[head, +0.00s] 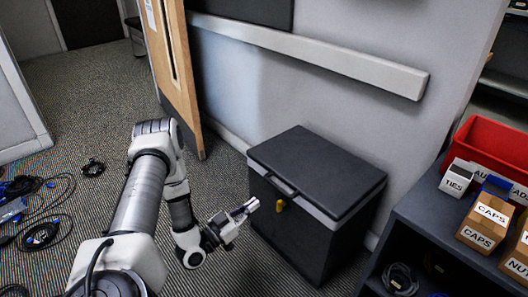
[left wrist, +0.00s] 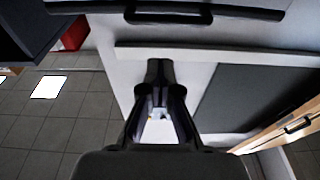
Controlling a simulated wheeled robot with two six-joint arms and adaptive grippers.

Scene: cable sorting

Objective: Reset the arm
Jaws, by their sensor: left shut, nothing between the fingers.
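My left arm reaches in from the lower left of the head view. Its gripper (head: 249,206) is shut and empty, in front of the dark lidded box (head: 318,170) and near the yellow part (head: 280,206) on the box's front. I cannot tell whether the gripper touches the box. In the left wrist view the gripper's fingers (left wrist: 160,72) come together at their tips with nothing between them. My right gripper is in neither view.
A dark shelf unit (head: 447,226) at right holds a red bin (head: 483,144) and labelled boxes, including one marked CAPS (head: 486,221). Loose cables (head: 40,235) lie on the carpet at left. A wooden door (head: 174,62) stands open behind the arm. Carpet between is clear.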

